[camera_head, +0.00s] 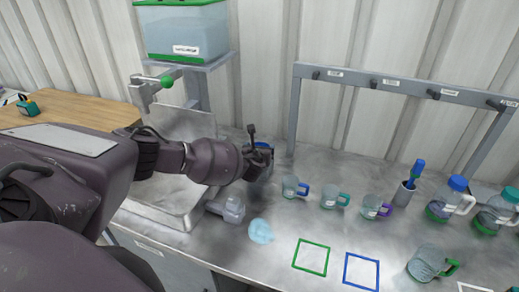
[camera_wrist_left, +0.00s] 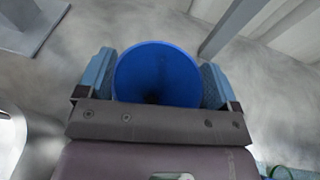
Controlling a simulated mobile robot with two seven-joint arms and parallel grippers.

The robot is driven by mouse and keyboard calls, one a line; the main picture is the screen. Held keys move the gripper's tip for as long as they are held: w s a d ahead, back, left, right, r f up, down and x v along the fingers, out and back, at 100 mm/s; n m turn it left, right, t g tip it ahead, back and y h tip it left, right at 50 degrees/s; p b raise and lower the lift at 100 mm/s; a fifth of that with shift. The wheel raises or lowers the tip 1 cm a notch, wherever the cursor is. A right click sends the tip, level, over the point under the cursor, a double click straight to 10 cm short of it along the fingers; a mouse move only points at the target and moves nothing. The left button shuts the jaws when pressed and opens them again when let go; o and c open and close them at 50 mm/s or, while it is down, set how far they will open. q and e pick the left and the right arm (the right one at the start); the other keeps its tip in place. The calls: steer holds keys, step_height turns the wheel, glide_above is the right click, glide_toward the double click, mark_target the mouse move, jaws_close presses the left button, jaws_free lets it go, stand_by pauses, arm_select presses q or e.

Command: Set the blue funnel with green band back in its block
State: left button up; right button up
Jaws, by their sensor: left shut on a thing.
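The blue funnel (camera_wrist_left: 158,72) fills the space between my left gripper's (camera_wrist_left: 158,88) two padded fingers in the left wrist view. I look down into its wide mouth, and the gripper is shut on it. In the head view only a little of the blue funnel (camera_head: 263,146) shows past my left gripper (camera_head: 258,158), near the back of the bench. Its green band is hidden. I cannot make out the block; the arm covers part of that area, and I cannot tell whether the funnel's stem touches anything. My right gripper is not in view.
Mugs with blue (camera_head: 291,187), teal (camera_head: 335,197) and purple (camera_head: 377,207) handles stand right of the gripper. A pale blue translucent piece (camera_head: 261,231) lies in front. A grey hook rail (camera_head: 400,85) stands behind. Green (camera_head: 311,257) and blue (camera_head: 361,271) squares mark the bench front.

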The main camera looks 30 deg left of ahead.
arm_select(q)
steer(key=shift+f, duration=0.1)
steer(key=o, duration=0.7)
steer(key=shift+s+d, duration=0.25)
steer(key=shift+s, duration=0.35)
steer(key=v, duration=0.9)
steer(key=shift+s+d+b, duration=0.15)
steer(key=shift+d+b, duration=0.05)
steer(key=shift+b, duration=0.1)
steer(key=shift+s+d, duration=0.1)
